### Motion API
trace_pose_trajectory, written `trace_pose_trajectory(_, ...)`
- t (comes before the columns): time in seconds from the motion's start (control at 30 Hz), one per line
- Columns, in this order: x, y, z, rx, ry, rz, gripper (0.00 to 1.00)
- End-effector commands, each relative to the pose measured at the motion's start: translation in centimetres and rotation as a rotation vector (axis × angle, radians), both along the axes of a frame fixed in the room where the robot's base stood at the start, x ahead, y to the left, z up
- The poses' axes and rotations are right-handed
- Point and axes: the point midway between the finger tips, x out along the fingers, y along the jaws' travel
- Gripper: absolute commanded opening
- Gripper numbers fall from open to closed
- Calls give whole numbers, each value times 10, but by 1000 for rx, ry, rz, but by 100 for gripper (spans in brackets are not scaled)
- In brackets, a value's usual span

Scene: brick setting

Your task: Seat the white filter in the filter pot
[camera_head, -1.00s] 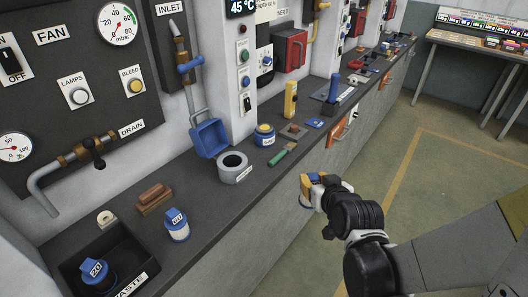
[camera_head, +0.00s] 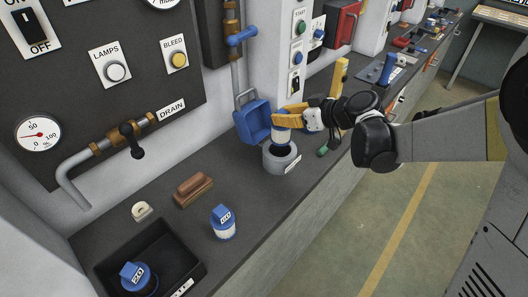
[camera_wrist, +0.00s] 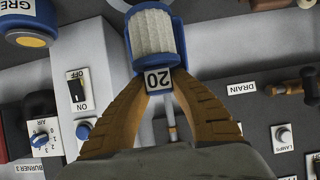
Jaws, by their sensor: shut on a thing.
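My gripper (camera_head: 289,112) is shut on a filter (camera_head: 281,134) with a blue cap and a white body. The wrist view shows this filter's white pleats (camera_wrist: 152,34) and a "20" tag between the two brown fingers (camera_wrist: 157,84). The filter pot (camera_head: 278,164) is a grey, round, open-topped pot on the bench. The filter is upright over the pot's mouth, with its lower end at or just above the rim. I cannot tell whether they touch. The pot's dark opening shows below the filter.
A blue scoop-like container (camera_head: 252,122) stands close behind the pot. Another blue-capped filter (camera_head: 223,224) stands on the bench, and one lies in the black waste tray (camera_head: 184,270). A brown block (camera_head: 194,189) and a pale ring (camera_head: 142,211) are nearby.

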Motion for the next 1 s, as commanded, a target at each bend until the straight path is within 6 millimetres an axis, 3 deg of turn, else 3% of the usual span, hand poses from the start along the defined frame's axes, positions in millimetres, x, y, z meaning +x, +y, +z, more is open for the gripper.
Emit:
trace_pose_trajectory(0.3, 0, 0, -55, 0, 0, 0, 0)
trace_pose_trajectory(0.47, 0, 0, -67, 0, 0, -1, 0)
trace_pose_trajectory(0.7, 0, 0, -100, 0, 0, -1, 0)
trace_pose_trajectory(1.0, 0, 0, -101, 0, 0, -1, 0)
